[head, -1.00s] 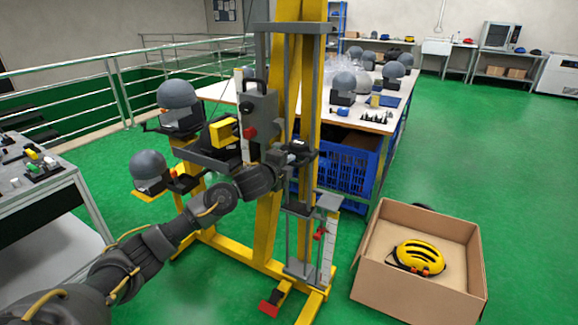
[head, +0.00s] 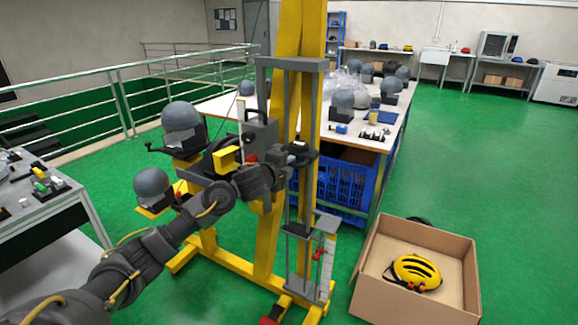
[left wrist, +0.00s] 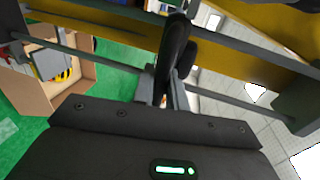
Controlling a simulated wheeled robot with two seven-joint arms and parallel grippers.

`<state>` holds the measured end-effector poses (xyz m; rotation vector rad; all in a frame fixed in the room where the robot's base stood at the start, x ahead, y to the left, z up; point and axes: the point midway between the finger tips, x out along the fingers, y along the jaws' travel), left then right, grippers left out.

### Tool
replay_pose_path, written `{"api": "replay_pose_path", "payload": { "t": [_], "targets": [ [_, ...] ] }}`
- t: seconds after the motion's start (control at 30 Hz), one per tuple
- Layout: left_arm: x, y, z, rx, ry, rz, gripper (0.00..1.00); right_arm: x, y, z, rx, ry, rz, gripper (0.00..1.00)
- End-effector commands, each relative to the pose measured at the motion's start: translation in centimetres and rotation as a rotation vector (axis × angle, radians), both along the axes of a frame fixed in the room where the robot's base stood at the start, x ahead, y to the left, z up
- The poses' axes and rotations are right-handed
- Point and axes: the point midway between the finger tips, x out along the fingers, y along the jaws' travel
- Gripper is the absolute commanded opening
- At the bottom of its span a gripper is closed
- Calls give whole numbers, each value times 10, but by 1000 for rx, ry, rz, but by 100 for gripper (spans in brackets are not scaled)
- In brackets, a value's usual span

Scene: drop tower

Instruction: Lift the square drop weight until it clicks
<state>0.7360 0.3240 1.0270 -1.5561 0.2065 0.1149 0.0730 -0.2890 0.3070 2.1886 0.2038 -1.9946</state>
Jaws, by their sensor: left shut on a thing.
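The drop tower is a yellow frame (head: 288,30) with upright grey rods and a grey top crossbar (head: 290,64). A dark carriage, which looks like the drop weight (head: 306,150), sits between the rods, clearly below the crossbar. My left gripper (head: 287,157) is at the carriage's left side, its wrist partly hiding it. In the left wrist view its fingers (left wrist: 165,92) are shut on a black rounded handle (left wrist: 176,48). The weight's square shape and any latch cannot be made out. My right gripper is not in view.
A cardboard box (head: 410,305) with a yellow helmet (head: 414,272) lies right. A blue crate (head: 345,185) is behind under a table. Green floor is clear at right.

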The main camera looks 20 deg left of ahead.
Motion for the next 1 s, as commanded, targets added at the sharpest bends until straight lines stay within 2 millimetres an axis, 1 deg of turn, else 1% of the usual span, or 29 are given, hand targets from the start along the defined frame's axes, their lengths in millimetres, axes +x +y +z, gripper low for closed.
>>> {"api": "replay_pose_path", "payload": {
  "t": [0.03,0.43,0.47,0.53,0.6,1.0],
  "targets": [
    [1,3,11,-8,-16,6,0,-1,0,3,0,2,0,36],
    [1,3,11,-8,-15,6,0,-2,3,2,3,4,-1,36],
    [1,3,11,-8,-15,6,17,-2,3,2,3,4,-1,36],
    [1,3,11,-7,-15,6,26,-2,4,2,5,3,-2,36],
    [1,3,11,-7,-14,5,32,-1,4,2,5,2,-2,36],
    [0,2,8,-4,-8,4,32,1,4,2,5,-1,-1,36]
  ]
}}
